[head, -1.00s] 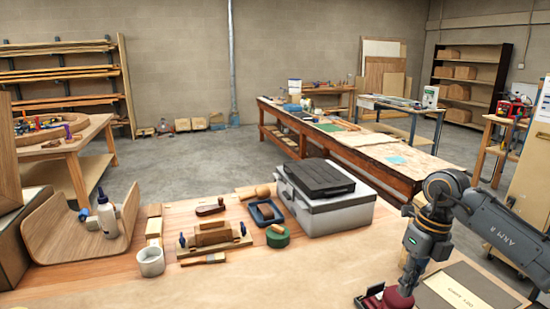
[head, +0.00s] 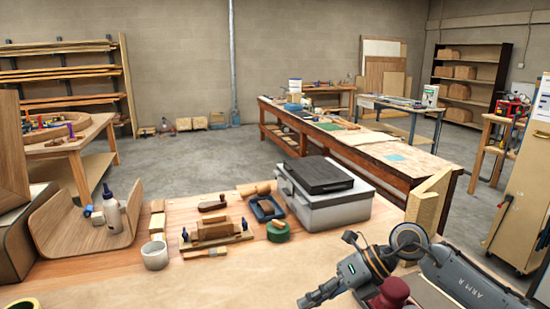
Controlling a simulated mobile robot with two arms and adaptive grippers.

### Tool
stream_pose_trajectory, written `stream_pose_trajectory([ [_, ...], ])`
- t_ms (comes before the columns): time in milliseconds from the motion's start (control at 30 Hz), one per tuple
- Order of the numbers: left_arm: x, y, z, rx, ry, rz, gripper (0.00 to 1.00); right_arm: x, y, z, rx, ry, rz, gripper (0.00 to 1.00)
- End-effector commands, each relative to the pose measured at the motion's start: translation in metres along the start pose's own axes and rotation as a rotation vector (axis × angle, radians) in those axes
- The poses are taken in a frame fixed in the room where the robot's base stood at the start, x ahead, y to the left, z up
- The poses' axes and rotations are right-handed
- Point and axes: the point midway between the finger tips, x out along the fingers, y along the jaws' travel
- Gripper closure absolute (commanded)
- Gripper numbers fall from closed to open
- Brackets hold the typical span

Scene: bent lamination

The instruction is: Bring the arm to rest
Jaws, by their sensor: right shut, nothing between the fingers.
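My right arm comes in from the lower right, low over the front right of the workbench (head: 240,285). Its right gripper (head: 306,302) points left and down near the bottom edge of the head view. It is shut and empty, apart from the tools on the bench. A dark red rounded object (head: 392,291) shows beside the wrist and is partly hidden by the arm. My left gripper is not in view.
A grey case with a black lid (head: 325,207) stands right of the middle. A pale wooden piece (head: 428,203) stands at the bench's right edge. A white mug (head: 154,255), a bent wood panel (head: 75,228) and small tools are on the left. The front middle is bare.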

Motion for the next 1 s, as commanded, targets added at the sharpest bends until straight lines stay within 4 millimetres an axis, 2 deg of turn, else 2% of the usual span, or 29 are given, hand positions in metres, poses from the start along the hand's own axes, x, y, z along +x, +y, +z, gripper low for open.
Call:
stream_pose_trajectory([
  [33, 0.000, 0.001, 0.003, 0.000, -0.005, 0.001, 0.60, 0.018, 0.023, 0.001, 0.011, -0.054, 0.114, 1.00],
  [100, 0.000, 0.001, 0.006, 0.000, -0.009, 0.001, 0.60, 0.032, 0.060, 0.009, 0.052, -0.166, 0.293, 1.00],
  [200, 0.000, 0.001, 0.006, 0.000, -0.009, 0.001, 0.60, 0.031, 0.104, 0.026, 0.164, -0.355, 0.544, 1.00],
  [300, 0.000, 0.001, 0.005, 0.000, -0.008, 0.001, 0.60, 0.011, 0.124, 0.044, 0.335, -0.555, 0.756, 1.00],
  [367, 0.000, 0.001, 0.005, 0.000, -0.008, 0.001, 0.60, -0.005, 0.122, 0.053, 0.463, -0.678, 0.861, 1.00],
  [467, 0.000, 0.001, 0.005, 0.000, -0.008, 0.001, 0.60, -0.031, 0.097, 0.060, 0.715, -0.880, 0.992, 1.00],
  [533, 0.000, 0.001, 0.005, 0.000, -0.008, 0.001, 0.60, -0.046, 0.067, 0.056, 0.916, -1.016, 1.049, 1.00],
  [567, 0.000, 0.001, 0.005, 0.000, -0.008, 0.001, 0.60, -0.051, 0.051, 0.052, 1.008, -1.073, 1.064, 1.00],
  [667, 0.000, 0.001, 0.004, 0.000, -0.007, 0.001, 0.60, -0.056, -0.007, 0.023, 1.333, -1.247, 1.065, 1.00],
  [700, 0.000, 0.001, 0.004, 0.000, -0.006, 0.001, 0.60, -0.054, -0.031, 0.006, 1.470, -1.310, 1.045, 1.00],
  [767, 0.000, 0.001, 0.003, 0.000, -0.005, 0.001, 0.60, -0.048, -0.065, -0.026, 1.675, -1.390, 0.993, 1.00],
  [800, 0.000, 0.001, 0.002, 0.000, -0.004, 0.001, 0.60, -0.042, -0.083, -0.050, 1.807, -1.433, 0.948, 1.00],
  [867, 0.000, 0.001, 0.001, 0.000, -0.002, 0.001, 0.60, -0.030, -0.106, -0.088, 1.996, -1.485, 0.862, 1.00],
  [900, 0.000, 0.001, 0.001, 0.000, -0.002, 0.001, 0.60, -0.023, -0.117, -0.114, 2.110, -1.509, 0.799, 1.00],
  [1000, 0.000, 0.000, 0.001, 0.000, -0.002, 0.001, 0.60, -0.005, -0.133, -0.172, 2.351, -1.540, 0.638, 1.00],
])
